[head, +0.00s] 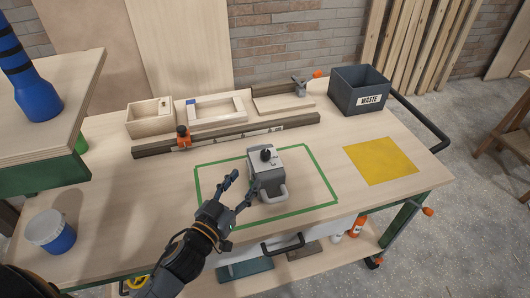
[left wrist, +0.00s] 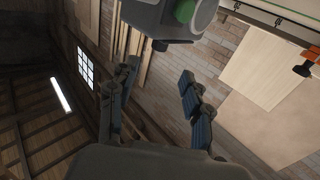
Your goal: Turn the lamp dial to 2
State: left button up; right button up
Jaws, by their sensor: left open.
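A grey box-shaped device (head: 265,180), which looks like the lamp, stands inside the green tape rectangle on the workbench. A black knob (head: 266,155) sits on its top, and a pale handle is at its front. I cannot read any dial marks or setting. My left gripper (head: 243,182) is open and empty, just left of the device, with its fingers pointing toward it. My right gripper is not in view.
Behind the device lie a long dark rail (head: 230,134) with an orange clamp (head: 183,137) and wooden trays (head: 150,117). A dark waste bin (head: 358,91) stands back right. A yellow square (head: 381,160) lies right. A blue-and-white tub (head: 50,232) stands front left.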

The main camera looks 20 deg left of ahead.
aim_at(263, 157)
pick_arm(q)
jog(key=w, duration=0.4)
jog(key=w+d+p, duration=0.1)
jog(key=w, duration=0.2)
jog(key=w+d, duration=0.1)
jog(key=w, duration=0.3)
jog(key=shift+w+d+p, duration=0.2)
jog(key=shift+w+p, duration=0.15)
jog(key=shift+p, duration=0.05)
grip_shut()
